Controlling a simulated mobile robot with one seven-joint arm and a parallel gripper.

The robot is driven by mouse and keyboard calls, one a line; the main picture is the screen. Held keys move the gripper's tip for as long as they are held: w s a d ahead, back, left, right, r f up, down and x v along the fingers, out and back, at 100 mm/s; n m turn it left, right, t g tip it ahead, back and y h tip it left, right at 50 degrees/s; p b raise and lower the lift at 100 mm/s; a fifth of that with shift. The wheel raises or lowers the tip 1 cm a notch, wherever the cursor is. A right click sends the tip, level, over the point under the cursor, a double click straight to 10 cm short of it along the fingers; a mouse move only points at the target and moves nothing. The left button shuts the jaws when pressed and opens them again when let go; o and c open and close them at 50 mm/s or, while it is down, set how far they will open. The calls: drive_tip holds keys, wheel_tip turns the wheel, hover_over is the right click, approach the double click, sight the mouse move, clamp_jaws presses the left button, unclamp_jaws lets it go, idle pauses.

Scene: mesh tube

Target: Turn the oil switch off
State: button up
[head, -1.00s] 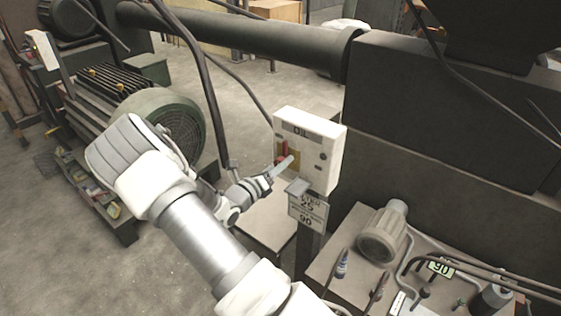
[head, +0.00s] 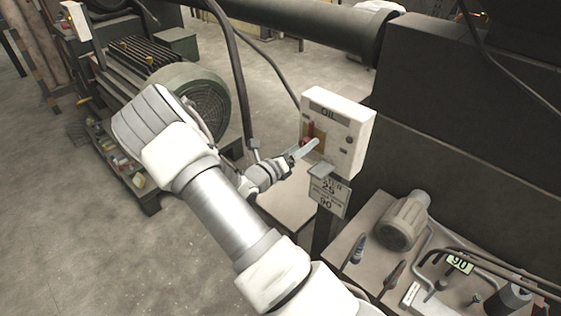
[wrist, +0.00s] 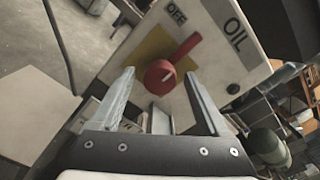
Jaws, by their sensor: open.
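The oil switch is a red rotary knob with a lever (head: 309,132) on a white box (head: 345,139) marked OIL. In the wrist view, the red knob (wrist: 160,77) sits on a yellow plate (wrist: 150,50). Its lever points up and right, toward the OIL end of the box; the OFF label (wrist: 177,12) is at the top. My gripper (head: 307,160) is at the box's front face. In the wrist view, my gripper (wrist: 157,90) is open, with one finger on each side of the knob. I cannot tell whether either finger touches it.
A sign plate (head: 329,192) hangs under the box. A bench (head: 345,255) with a small motor (head: 403,221) stands at lower right. A large green motor (head: 195,100) is behind my arm. A dark machine wall (head: 450,110) rises behind the box. Open floor lies left.

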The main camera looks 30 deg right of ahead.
drive_tip(key=v, duration=1.6)
drive_tip(key=shift+s, duration=0.1)
